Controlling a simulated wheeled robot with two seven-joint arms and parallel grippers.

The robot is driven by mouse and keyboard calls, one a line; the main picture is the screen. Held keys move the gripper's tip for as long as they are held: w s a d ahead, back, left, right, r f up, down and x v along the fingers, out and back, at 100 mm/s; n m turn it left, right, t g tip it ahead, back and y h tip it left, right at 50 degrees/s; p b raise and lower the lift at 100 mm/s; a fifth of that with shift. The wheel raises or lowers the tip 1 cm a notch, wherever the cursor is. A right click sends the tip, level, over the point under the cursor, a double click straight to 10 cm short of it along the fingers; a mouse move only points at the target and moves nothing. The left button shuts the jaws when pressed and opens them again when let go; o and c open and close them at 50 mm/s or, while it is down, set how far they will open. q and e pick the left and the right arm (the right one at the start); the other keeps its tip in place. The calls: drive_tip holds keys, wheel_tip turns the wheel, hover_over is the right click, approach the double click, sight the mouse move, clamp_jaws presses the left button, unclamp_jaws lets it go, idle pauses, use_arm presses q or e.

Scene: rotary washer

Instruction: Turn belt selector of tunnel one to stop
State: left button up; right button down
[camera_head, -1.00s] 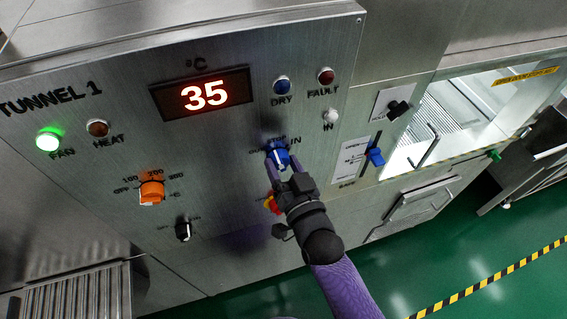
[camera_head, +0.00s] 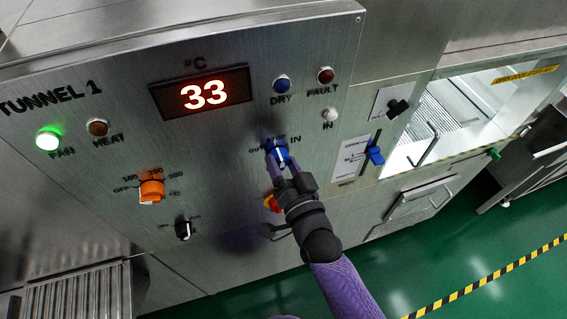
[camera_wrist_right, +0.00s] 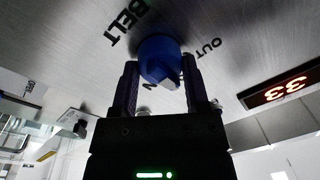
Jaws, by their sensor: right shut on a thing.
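The belt selector is a blue knob (camera_head: 277,150) with a white mark, on the steel tunnel one panel (camera_head: 225,135). My right gripper (camera_head: 281,161) is at it, with its fingers closed on either side. In the right wrist view the blue knob (camera_wrist_right: 157,55) sits between the two fingertips (camera_wrist_right: 160,78). Its white mark faces down and right there, between the OUT lettering and a partly hidden N. The BELT lettering shows at upper left. The stop label cannot be read in the wrist view. My left gripper is not in view.
A red emergency button (camera_head: 271,203) is just below the knob, partly behind my gripper. An orange knob (camera_head: 151,190) and a black switch (camera_head: 183,230) are to the left. A blue lever (camera_head: 375,155) is to the right. The display (camera_head: 203,93) reads 33.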

drive_tip(key=shift+c, duration=0.4)
unclamp_jaws()
drive_tip(key=v, duration=1)
drive_tip(key=shift+b, duration=0.4)
